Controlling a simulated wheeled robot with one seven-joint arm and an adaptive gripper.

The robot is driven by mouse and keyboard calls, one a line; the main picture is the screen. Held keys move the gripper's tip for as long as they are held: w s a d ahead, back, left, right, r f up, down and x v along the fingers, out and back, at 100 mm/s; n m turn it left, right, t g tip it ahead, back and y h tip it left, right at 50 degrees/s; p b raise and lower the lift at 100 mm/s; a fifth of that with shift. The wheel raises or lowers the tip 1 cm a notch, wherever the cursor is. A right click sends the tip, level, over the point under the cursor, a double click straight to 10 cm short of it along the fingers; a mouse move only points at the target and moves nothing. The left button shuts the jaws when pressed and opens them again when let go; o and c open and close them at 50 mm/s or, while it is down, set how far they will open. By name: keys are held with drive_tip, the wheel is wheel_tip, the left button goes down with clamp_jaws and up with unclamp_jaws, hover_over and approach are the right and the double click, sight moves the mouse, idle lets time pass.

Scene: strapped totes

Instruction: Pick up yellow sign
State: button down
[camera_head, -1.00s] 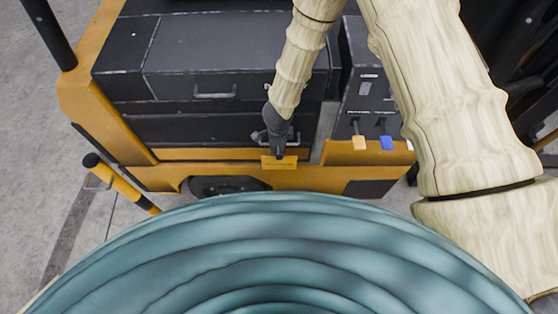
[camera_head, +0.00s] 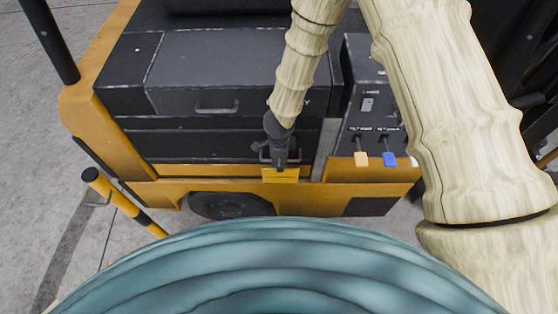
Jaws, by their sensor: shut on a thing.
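The yellow sign (camera_head: 281,176) is a small flat yellow piece in front of the yellow-and-black vehicle's lower edge. My gripper (camera_head: 280,164) points down and is shut on the sign's top edge. The sign hangs below the fingertips. Its colour is close to the yellow trim behind it, so I cannot tell whether the two touch.
The black-and-yellow vehicle (camera_head: 240,80) fills the middle, with dark drawers and handles. A control panel (camera_head: 368,115) with an orange and a blue lever stands right of my gripper. A yellow-black striped post (camera_head: 122,200) stands at the left. Grey floor (camera_head: 40,200) is open at the far left.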

drive_tip(key=s+r+b, duration=0.1)
drive_tip(key=s+b, duration=0.7)
drive_tip(key=s, duration=0.8)
drive_tip(key=shift+r, duration=0.4)
